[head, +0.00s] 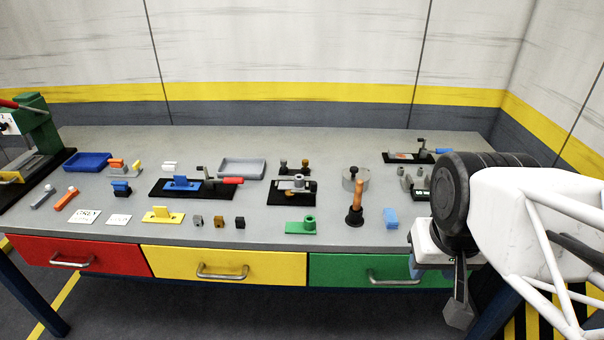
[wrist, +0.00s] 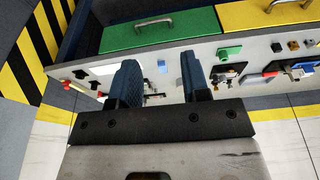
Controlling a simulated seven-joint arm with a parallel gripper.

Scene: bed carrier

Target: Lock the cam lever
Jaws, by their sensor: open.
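My gripper (head: 430,268) is at the front right edge of the workbench, partly hidden by my own arm. The wrist view shows its two blue fingers (wrist: 159,66) apart, with nothing held between them. I cannot tell for sure which part is the cam lever. Lever-like parts show on three black-based fixtures: a left one with a red-ended handle (head: 232,181), a middle one with a grey top (head: 292,190), and a back right one with a blue-ended handle (head: 443,151). The middle fixture also shows in the wrist view (wrist: 228,74). My gripper is apart from all three.
A wooden-handled tool (head: 356,208) stands upright near the front, between a green block (head: 300,227) and a blue block (head: 391,217). A grey round part (head: 355,178) is behind it. Blue (head: 88,162) and grey (head: 242,168) trays lie further back. Closed drawers line the bench front.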

